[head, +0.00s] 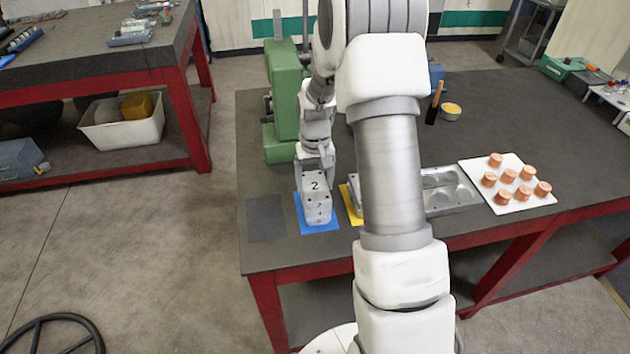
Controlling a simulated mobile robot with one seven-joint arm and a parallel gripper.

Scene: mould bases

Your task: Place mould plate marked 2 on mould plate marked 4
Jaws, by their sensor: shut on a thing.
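The mould plate marked 2 (316,186) is a light grey block with a dark 2 on its upper face. It is at the top of a grey stack (318,212) over the blue mat (303,228). Small marks run down the front of the stack, too small to read surely, so I cannot pick out the plate marked 4. My gripper (315,170) is at the back of the plate marked 2 and is shut on it. The fingertips are partly hidden. I cannot tell if the plate rests on the stack or is held just above it.
A yellow mat (349,214) bearing a grey block is just right, partly hidden by my arm. A dark grey mat (265,218) on the left is bare. A green machine (283,95) stands behind. A metal mould tray (452,190) and a white board (540,199) of copper pieces lie right.

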